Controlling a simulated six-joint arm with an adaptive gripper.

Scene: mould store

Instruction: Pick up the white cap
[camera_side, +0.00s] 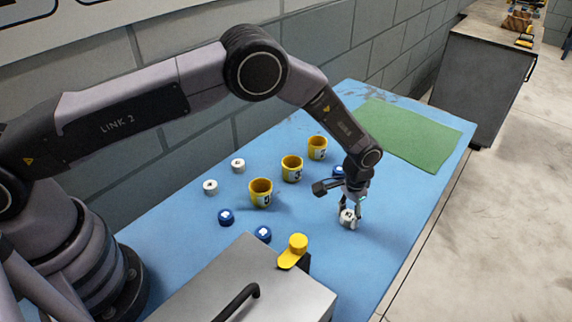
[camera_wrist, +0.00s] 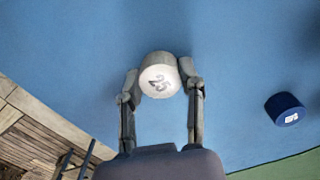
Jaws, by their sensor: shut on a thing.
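The white cap (camera_wrist: 159,75) is a short round piece with dark digits on its top, and it sits between my fingertips in the wrist view. My gripper (camera_wrist: 161,88) is shut on it, with one finger at each side. In the side view the same cap (camera_side: 347,217) is low over the blue table, partly covered by the fingers of my gripper (camera_side: 352,207). I cannot tell whether it touches the table. Two other white caps stand at the back left, one nearer the wall (camera_side: 238,165) and one nearer the front (camera_side: 210,187).
Yellow cups stand behind my gripper, at left (camera_side: 260,194), middle (camera_side: 292,169) and right (camera_side: 317,148). Blue caps lie around, one at front left (camera_side: 226,217) and one beside my gripper (camera_wrist: 284,108). A metal box (camera_side: 245,285) stands in front. A green mat (camera_side: 412,136) lies clear at the far end.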

